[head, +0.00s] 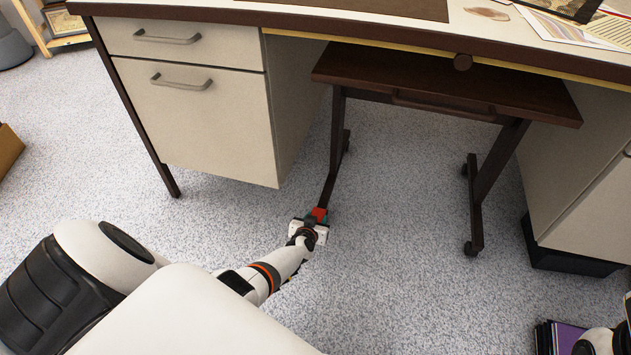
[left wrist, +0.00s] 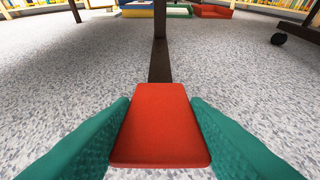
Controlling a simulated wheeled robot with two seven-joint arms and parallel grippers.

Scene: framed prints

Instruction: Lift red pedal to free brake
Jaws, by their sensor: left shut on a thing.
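The red pedal (head: 319,213) is at the near end of the left foot of a dark brown wheeled stand (head: 450,92) under the desk. In the left wrist view the pedal (left wrist: 160,125) is a flat red plate between two green fingers, with the brown foot bar (left wrist: 160,62) running away behind it. My left gripper (head: 313,219) is low near the floor and shut on the pedal; it also shows in the left wrist view (left wrist: 160,138). The caster under the pedal is hidden. Part of my right arm shows at the lower right corner, its fingers not visible.
The desk (head: 190,85) with cream drawers stands over the stand's left side, and a cream cabinet (head: 585,165) is at right. Dark and purple items (head: 560,337) lie at the lower right. Open carpet (head: 400,290) lies in front of the stand.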

